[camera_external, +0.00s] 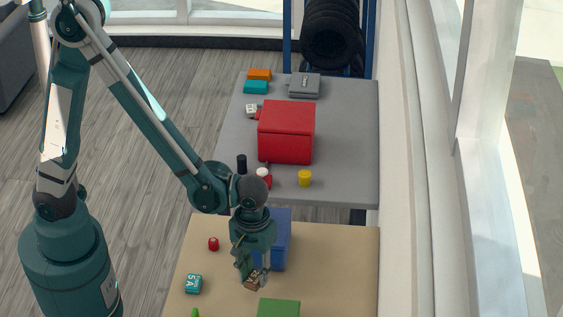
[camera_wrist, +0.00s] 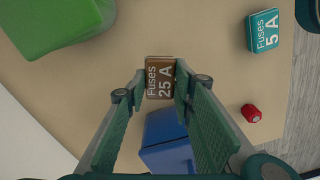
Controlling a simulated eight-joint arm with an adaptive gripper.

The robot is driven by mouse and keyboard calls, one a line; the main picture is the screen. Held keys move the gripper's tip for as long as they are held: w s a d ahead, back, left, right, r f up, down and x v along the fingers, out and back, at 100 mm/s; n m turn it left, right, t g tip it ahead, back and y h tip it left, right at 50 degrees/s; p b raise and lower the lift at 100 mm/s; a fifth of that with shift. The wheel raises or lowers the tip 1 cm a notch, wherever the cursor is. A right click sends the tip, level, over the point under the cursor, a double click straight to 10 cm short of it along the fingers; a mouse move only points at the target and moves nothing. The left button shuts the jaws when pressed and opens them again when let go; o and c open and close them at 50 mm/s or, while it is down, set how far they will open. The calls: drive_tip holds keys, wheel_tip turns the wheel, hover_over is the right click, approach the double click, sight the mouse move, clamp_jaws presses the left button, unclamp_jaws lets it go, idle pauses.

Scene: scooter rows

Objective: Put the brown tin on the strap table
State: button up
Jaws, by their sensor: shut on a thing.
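The brown tin (camera_external: 253,283), marked "Fuses 25 A", is between the fingertips of my gripper (camera_external: 252,271), over the tan table (camera_external: 335,265). In the wrist view the brown tin (camera_wrist: 160,78) sits between both fingers of my gripper (camera_wrist: 161,88), which is shut on it. I cannot tell whether the tin touches the table top. A grey table (camera_external: 350,165) stands farther back, beyond a gap. No label or strap shows which table is the strap table.
A blue box (camera_external: 282,238) stands right behind my gripper, and a green box (camera_external: 279,308) in front. A teal tin (camera_external: 193,284) and red item (camera_external: 213,243) lie left. A large red box (camera_external: 287,133) fills the grey table's middle; its right side is clear.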

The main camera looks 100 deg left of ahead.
sight(255, 277)
drive_tip(key=shift+f, duration=2.05)
drive_tip(key=shift+f+b, duration=0.2)
drive_tip(key=shift+b, duration=0.25)
drive_tip(key=o, duration=0.9)
drive_tip(key=shift+r, duration=0.2)
drive_tip(key=shift+r+p, duration=0.9)
drive_tip(key=shift+r, duration=5.1)
